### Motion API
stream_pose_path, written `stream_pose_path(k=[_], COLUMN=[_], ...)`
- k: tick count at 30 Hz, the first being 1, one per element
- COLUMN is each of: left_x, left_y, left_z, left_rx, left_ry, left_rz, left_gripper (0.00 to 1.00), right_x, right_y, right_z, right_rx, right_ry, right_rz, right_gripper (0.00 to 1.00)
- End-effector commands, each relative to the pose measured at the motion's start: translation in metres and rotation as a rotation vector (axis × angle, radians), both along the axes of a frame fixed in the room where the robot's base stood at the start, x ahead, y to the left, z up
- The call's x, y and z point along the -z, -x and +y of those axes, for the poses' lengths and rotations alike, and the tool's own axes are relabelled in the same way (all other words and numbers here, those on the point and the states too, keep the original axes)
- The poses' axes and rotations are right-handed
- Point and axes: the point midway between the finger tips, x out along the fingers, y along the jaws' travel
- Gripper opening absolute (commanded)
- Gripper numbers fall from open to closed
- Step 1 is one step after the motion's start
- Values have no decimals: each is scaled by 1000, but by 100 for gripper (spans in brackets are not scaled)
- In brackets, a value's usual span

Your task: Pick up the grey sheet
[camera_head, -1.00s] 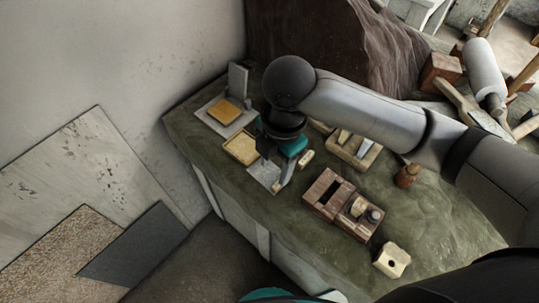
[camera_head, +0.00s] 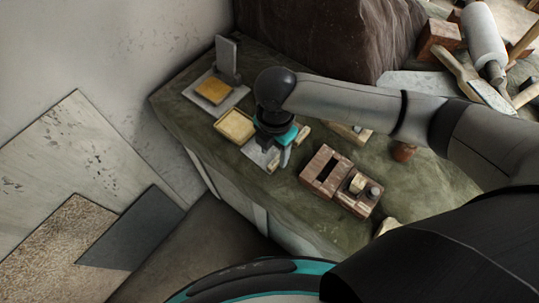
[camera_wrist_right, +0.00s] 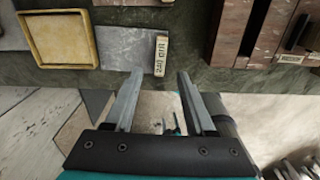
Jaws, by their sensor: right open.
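The grey sheet (camera_head: 255,156) lies flat near the front edge of the green-grey bench top, partly hidden by my right gripper in the head view. In the right wrist view the sheet (camera_wrist_right: 125,48) is a mottled grey rectangle beyond the fingertips. My right gripper (camera_wrist_right: 159,75) is open and empty, its fingers pointing at the sheet's near right corner; I cannot tell whether they touch it. In the head view the right gripper (camera_head: 284,157) is at the sheet's right side. My left gripper is not seen.
A yellow tray (camera_wrist_right: 35,35) is left of the sheet. A small beige stamped block (camera_wrist_right: 161,55) is at its right end. A brown wooden box (camera_head: 318,172) stands to the right. The bench's front edge is close, with the floor below.

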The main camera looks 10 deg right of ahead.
Motion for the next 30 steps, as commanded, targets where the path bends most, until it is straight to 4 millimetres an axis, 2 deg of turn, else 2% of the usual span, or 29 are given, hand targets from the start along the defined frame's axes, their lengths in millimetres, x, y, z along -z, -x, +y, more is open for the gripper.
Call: stream_pose_path(k=[3,7,17,30], left_x=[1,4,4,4], left_y=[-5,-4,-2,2], left_z=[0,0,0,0], left_rx=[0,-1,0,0], left_ry=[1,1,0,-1], left_rz=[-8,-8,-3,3], left_gripper=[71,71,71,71], right_x=[20,38,44,43], right_y=[1,1,0,0], right_z=[0,-1,0,-1], right_rx=[0,0,-1,-1], right_ry=[1,2,0,1], right_rz=[3,1,-1,-1], right_gripper=[55,55,54,4])
